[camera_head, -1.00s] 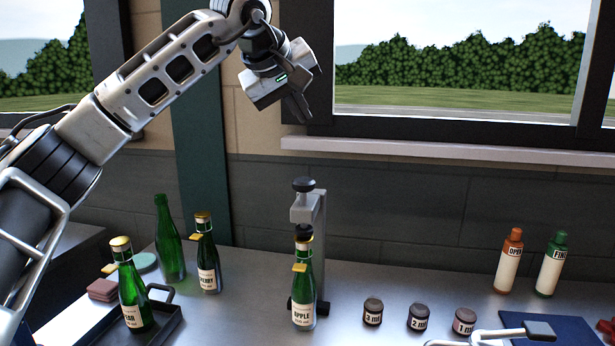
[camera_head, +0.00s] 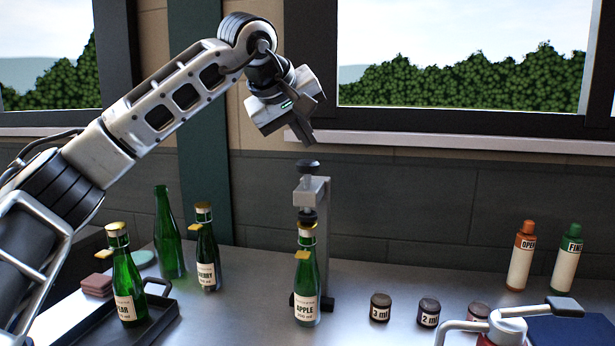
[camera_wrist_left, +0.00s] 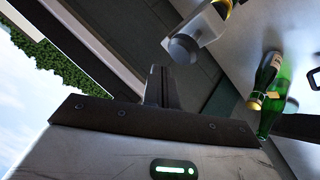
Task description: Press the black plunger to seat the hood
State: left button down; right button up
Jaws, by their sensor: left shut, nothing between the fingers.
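The black plunger (camera_head: 308,165) is the round knob on top of a grey press stand (camera_head: 322,205). A dark pad (camera_head: 307,216) hangs below the press arm, just over the gold-coloured top of the green APPLE bottle (camera_head: 305,280), which stands upright. I cannot tell whether pad and bottle top touch. My left gripper (camera_head: 305,136) is shut and empty, pointing down a little above the plunger, with a small gap. In the left wrist view the shut fingers (camera_wrist_left: 160,88) are beside the plunger knob (camera_wrist_left: 183,48) in the picture, apart from it. My right gripper is not in view.
Two green bottles (camera_head: 125,285) (camera_head: 207,255) with gold tops and a plain green bottle (camera_head: 168,235) stand left, near a dark tray (camera_head: 160,325). Small jars (camera_head: 380,307), an orange bottle (camera_head: 521,258), a green-capped bottle (camera_head: 564,258) and a white-levered device (camera_head: 515,315) are right.

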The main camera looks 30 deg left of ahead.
pick_arm(q)
jog(key=shift+f, duration=0.45)
dwell(0.7)
dwell(0.9)
jog(key=shift+f, duration=0.15)
jog(key=shift+f, duration=0.3)
jog(key=shift+f+b, duration=0.2)
jog(key=shift+b, duration=0.1)
dwell(0.5)
